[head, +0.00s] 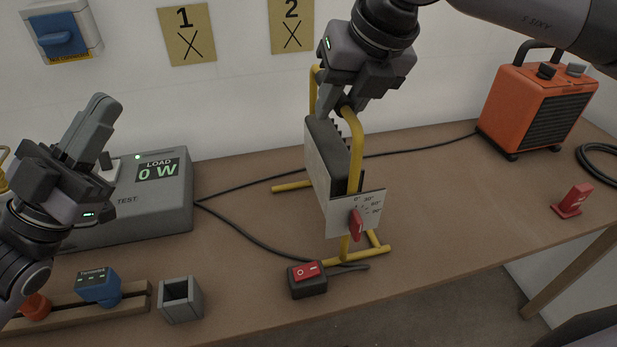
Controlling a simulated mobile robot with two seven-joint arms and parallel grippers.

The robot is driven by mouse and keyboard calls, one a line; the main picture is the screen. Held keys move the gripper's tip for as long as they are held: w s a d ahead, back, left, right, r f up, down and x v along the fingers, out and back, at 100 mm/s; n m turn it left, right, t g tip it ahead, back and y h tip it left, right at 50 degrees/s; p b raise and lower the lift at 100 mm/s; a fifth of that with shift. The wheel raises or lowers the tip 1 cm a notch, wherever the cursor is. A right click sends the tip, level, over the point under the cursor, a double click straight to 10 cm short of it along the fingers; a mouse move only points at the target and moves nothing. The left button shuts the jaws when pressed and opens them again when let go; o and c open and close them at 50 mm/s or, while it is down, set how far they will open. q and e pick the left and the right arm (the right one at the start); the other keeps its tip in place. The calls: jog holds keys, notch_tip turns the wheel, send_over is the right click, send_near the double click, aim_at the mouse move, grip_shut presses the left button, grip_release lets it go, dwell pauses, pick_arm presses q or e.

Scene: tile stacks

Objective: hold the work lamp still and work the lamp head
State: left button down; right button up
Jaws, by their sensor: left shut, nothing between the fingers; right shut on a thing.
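The work lamp (355,160) stands on the bench on a yellow tube frame. Its grey lamp head (333,155) hangs between the tubes, with its pale face turned to the left. A white plate with angle marks (340,215) and a red knob (356,225) is on the near side. My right gripper (338,108) comes from above and is shut on the yellow top bar of the frame. My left gripper (100,108) is shut and empty at the far left, pointing up, well away from the lamp.
A grey load tester reading 0 W (155,200) stands behind my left gripper. A red rocker switch box (307,279) is at the lamp's foot, with an open grey box (180,299) further left. A blue plug (98,287), orange heater (535,105) and small red part (573,200) also show. Black cables cross the bench.

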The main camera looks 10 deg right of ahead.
pick_arm(q)
jog(key=d+f+m+g+h, duration=0.2)
jog(key=d+m+g, duration=0.3)
jog(key=m+g, duration=0.15)
jog(key=m+g+y, duration=0.4)
jog(key=m+g, duration=0.4)
jog(key=m, duration=0.5)
send_near(331, 177)
jog(key=d, duration=0.6)
jog(key=shift+w+d+r, duration=0.1)
jog(key=shift+d+r, duration=0.05)
jog(key=shift+d, duration=0.25)
